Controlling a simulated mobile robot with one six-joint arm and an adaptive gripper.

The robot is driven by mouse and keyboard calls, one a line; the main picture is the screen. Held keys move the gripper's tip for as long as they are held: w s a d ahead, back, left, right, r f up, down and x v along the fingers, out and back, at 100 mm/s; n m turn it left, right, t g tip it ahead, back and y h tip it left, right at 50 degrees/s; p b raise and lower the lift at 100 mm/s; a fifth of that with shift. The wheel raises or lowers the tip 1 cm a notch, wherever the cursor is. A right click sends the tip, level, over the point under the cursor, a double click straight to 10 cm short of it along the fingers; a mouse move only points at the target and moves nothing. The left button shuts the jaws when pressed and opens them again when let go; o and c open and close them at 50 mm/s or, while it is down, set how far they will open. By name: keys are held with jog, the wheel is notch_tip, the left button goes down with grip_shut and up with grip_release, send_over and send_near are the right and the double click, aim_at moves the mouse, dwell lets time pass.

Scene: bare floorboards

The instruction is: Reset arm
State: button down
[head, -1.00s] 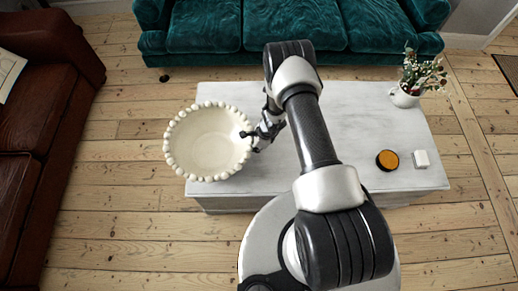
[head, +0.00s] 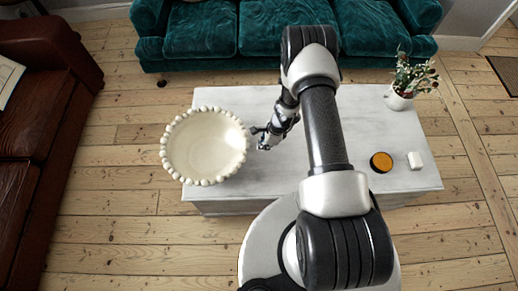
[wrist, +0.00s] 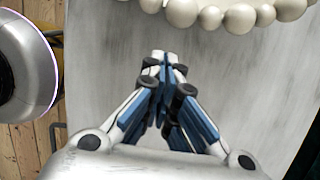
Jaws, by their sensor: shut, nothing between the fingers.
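My gripper (head: 262,138) is over the pale marble-topped table, just right of the cream bowl (head: 205,146) with a beaded rim. Its fingers are closed together and hold nothing. In the wrist view, the gripper (wrist: 165,62) is shut above the table top, and part of the bowl's beaded rim (wrist: 211,17) shows at the top edge. The fingertips look apart from the rim.
The table (head: 367,124) also holds a dark round item with an orange top (head: 381,162), a small white block (head: 415,160) and a potted plant (head: 400,100). A teal sofa (head: 285,28) stands behind. A brown leather sofa (head: 40,110) is at left.

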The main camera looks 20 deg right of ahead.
jog(key=shift+p+v, duration=0.35)
jog(key=shift+v, duration=1.45)
jog(key=w+a+r+n, duration=0.1)
jog(key=a+r+n, duration=0.15)
jog(key=r, duration=0.55)
jog(key=w+a+r+n+t, duration=0.1)
jog(key=w+r+n, duration=0.15)
jog(key=r, duration=0.65)
jog(key=w+a+r+n, duration=0.1)
jog(key=r+n, duration=0.2)
jog(key=r, duration=0.5)
jog(key=s+a+r+n, duration=0.2)
jog(key=s+r+n, duration=0.15)
jog(key=r, duration=0.45)
jog(key=s+a+r+n, duration=0.15)
jog(key=s+r, duration=0.25)
jog(key=r, duration=0.4)
jog(key=s+d+r+n+t+h, duration=0.1)
jog(key=s+r+n, duration=0.3)
jog(key=s, duration=0.6)
jog(key=s+d+r+n+t+h, duration=0.1)
jog(key=s+d+r+n+h, duration=0.1)
jog(key=s+r+n, duration=0.3)
jog(key=s+r, duration=0.1)
jog(key=s, duration=0.3)
jog(key=shift+s+d, duration=0.35)
